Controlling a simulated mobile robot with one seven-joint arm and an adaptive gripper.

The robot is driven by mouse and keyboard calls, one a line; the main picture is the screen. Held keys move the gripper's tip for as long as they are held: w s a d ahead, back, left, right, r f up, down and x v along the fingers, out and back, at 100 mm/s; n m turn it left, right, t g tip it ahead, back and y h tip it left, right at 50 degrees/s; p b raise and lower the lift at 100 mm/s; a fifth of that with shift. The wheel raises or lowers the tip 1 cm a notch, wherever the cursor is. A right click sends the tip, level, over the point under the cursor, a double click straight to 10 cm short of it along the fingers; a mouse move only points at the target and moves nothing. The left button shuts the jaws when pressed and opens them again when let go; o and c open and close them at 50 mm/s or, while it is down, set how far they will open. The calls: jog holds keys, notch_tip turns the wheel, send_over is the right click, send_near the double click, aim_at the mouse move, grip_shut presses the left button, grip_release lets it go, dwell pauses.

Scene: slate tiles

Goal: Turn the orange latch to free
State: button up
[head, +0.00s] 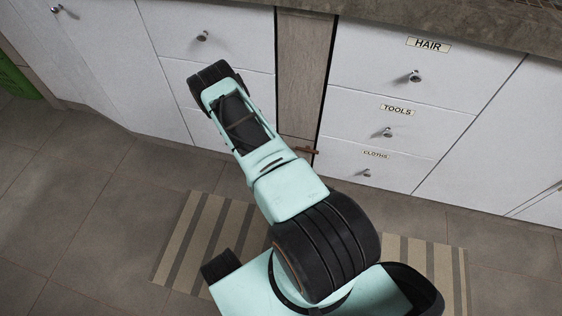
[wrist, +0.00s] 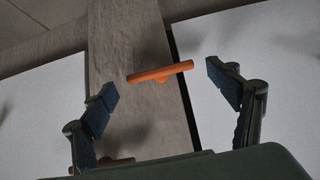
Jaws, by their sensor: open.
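The orange latch (wrist: 160,72) is a short bar on a wooden strip (wrist: 135,35) in the wrist view, tilted slightly up to the right. My gripper (wrist: 160,81) is open, with one dark finger on each side of the latch. I see no clear contact between the fingers and the bar. A second, browner orange piece (wrist: 115,161) shows lower on the strip, partly hidden by my gripper body. The gripper is not discernible there.
White drawers labelled HAIR (head: 428,45), TOOLS (head: 397,110) and CLOTHS (head: 376,154), with round knobs, stand right of the strip. More white fronts are on the left. A stone counter (head: 480,28) runs above. A striped mat (head: 425,262) lies on the tiled floor.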

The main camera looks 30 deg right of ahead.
jog(key=shift+c, duration=0.3)
jog(key=c, duration=1.1)
jog(key=shift+c, duration=0.2)
jog(key=shift+w+a, duration=0.1)
jog(key=shift+w+a+n+g+h, duration=0.15)
jog(key=shift+n+g+h, duration=0.15)
jog(key=shift+g+h, duration=0.15)
jog(key=shift+w+a+n+g+h, duration=0.15)
jog(key=shift+n+g+h, duration=0.15)
jog(key=shift+g+h, duration=0.15)
jog(key=shift+w+a+f+n+g+h, duration=0.1)
jog(key=shift+f+n+g+h, duration=0.1)
jog(key=shift+n+g+h, duration=0.35)
jog(key=shift+w+a+f+n+g+h, duration=0.15)
jog(key=shift+n+g+h, duration=0.2)
jog(key=shift+g+h, duration=0.25)
jog(key=shift+w+a+f+n+g+h, duration=0.1)
jog(key=shift+f+n+g+h, duration=0.05)
jog(key=shift+n+g+h, duration=0.4)
jog(key=shift+a+f+n+g+h, duration=0.1)
jog(key=shift+f+n+g+h, duration=0.2)
jog(key=shift+h, duration=0.4)
jog(key=shift+c, duration=1.1)
jog(key=shift+o, duration=0.2)
jog(key=shift+w+n+h, duration=0.1)
jog(key=shift+n+h, duration=0.4)
jog(key=shift+n, duration=0.05)
jog(key=shift+d+h, duration=0.1)
jog(key=shift+h, duration=0.3)
